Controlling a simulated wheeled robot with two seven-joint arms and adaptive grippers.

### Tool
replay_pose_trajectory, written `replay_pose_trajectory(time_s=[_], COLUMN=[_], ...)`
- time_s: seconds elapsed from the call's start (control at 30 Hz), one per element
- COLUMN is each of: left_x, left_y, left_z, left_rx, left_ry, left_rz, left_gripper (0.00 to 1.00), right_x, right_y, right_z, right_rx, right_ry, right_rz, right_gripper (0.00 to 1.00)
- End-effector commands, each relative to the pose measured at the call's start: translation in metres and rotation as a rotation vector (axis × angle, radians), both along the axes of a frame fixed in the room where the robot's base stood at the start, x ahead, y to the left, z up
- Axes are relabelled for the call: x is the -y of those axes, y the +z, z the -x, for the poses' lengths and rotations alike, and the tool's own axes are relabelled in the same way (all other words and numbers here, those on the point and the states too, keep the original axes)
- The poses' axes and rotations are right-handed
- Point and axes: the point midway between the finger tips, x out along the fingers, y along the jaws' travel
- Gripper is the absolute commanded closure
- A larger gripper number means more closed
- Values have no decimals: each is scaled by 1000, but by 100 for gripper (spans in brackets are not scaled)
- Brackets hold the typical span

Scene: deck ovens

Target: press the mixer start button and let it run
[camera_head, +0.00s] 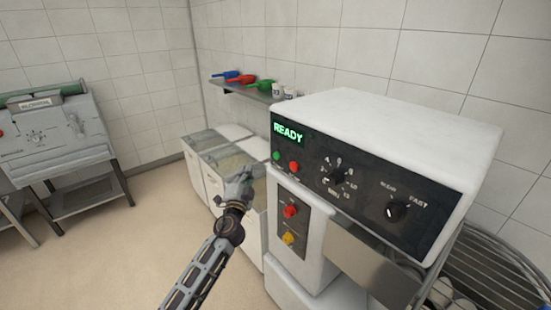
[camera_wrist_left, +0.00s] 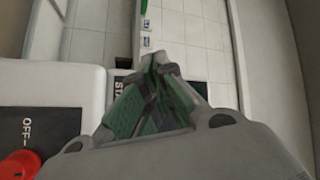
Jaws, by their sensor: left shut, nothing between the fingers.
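The mixer (camera_head: 400,125) is a large white machine with a black control panel (camera_head: 365,190). Its display (camera_head: 288,134) reads READY in green. Below the display are a green button (camera_head: 276,155) and a red button (camera_head: 293,167). My left gripper (camera_head: 246,174) is shut and empty, a little left of and below the green button, apart from it in the head view. In the left wrist view its closed green-padded fingers (camera_wrist_left: 158,75) partly cover a dark panel with a cut-off label (camera_wrist_left: 120,87) starting "STA"; no green button shows there. My right gripper is not in view.
A lower panel holds a red button (camera_head: 290,211) and a yellow one (camera_head: 288,238); an OFF label and red knob (camera_wrist_left: 20,166) show in the wrist view. Bins (camera_head: 215,150) stand behind my left arm. A shelf (camera_head: 245,92) holds coloured scoops. A metal guard (camera_head: 500,265) is at right.

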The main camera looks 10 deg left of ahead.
Motion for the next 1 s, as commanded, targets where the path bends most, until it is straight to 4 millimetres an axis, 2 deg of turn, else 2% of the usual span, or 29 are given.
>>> replay_pose_trajectory(time_s=[0.47,0.73,1.0], left_x=[-2,-1,8], left_y=[-1,-1,-1], left_z=[0,-2,-13], left_rx=[5,5,5], left_ry=[-4,-4,-5], left_rz=[60,59,61], left_gripper=[100,100,100], right_x=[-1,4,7], right_y=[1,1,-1], right_z=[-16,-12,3], right_rx=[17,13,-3], right_ry=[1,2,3], right_rz=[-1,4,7], right_gripper=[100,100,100])
